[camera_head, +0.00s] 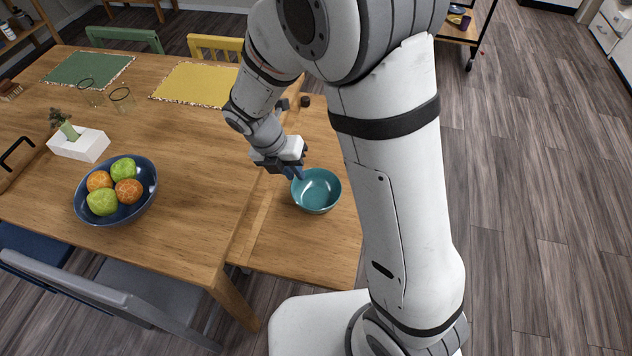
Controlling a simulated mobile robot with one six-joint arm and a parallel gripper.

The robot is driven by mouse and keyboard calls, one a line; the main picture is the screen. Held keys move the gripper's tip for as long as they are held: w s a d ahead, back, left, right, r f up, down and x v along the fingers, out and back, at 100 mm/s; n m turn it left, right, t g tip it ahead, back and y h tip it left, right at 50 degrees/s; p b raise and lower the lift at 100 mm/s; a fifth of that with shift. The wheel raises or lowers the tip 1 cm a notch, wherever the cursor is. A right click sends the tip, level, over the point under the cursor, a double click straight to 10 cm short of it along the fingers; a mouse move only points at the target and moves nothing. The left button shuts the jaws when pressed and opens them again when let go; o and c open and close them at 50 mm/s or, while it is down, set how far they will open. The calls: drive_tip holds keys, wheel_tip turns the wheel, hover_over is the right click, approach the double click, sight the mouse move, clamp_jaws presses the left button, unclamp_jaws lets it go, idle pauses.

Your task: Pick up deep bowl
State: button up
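The deep bowl (318,200), teal and empty, stands upright on the wooden surface (290,250) of a cabinet or side table beside the large table. My gripper (296,174) is at the bowl's upper-left rim, with its dark bluish fingers pointing down at it. The fingertips overlap the rim in this view. I cannot tell whether they touch the bowl or whether the gripper is open or shut. My arm covers the area to the right of the bowl.
A dark blue bowl (138,203) of apples and oranges stands on the large table (190,170). A small dark object (305,101) is on the side surface behind my gripper. Chairs stand at the front left.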

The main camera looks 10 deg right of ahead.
sight(296, 194)
drive_tip(key=f+n, duration=0.1)
drive_tip(key=f, duration=0.2)
drive_tip(key=f+n, duration=0.2)
drive_tip(key=f, duration=0.2)
drive_tip(key=f+n+b, duration=0.1)
drive_tip(key=f+n, duration=0.1)
drive_tip(key=f, duration=0.2)
drive_tip(key=shift+w+d+f+h, duration=0.1)
drive_tip(key=shift+w+d+h, duration=0.1)
drive_tip(key=shift+w+h, duration=0.1)
clamp_jaws()
